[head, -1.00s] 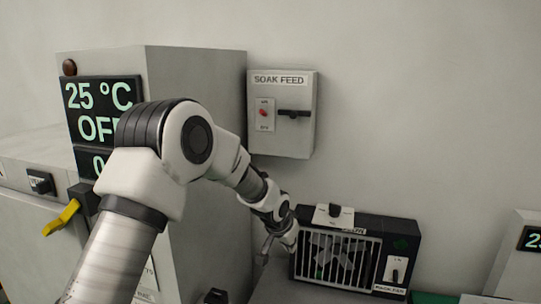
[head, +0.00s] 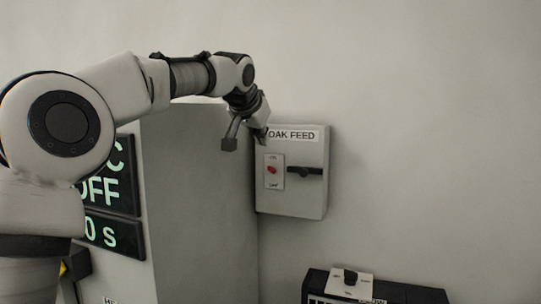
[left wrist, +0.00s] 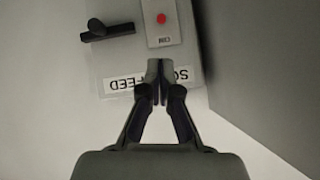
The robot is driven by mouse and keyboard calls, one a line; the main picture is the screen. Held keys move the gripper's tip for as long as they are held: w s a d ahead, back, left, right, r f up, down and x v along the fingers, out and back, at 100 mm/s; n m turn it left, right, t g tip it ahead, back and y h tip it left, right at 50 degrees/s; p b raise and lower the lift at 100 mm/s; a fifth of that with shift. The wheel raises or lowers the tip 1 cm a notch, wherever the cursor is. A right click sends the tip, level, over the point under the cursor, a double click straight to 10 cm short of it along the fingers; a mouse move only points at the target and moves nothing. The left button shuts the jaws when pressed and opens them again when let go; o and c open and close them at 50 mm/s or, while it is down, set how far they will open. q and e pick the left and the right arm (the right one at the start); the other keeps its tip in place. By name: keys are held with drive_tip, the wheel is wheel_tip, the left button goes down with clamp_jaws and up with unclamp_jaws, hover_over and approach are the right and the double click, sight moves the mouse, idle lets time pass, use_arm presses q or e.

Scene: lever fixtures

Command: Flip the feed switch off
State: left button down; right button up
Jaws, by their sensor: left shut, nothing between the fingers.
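The SOAK FEED box (head: 292,200) is a pale grey box on the wall, right of the big grey cabinet. On its front are a black lever handle (head: 306,172), lying level, and a small pale plate (head: 274,182) with a red round part (head: 272,170). The plate has small lettering above and below the red part, too small to read surely. My left gripper (head: 246,139) is at the box's upper left corner, covering the first letter of its label.
The grey cabinet (head: 200,200) with a display reading OFF (head: 108,190) stands left, close beside the box. A black fan unit (head: 400,294) with a knob on a white plate (head: 350,283) is below right. The wall right of the box is clear.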

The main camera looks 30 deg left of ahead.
sight(272, 170)
use_arm(q)
drive_tip(key=p+x, duration=0.3)
drive_tip(key=x, duration=0.7)
drive_tip(key=shift+a+f, duration=0.1)
drive_tip(key=shift+a, duration=0.05)
drive_tip(key=shift+f, duration=0.1)
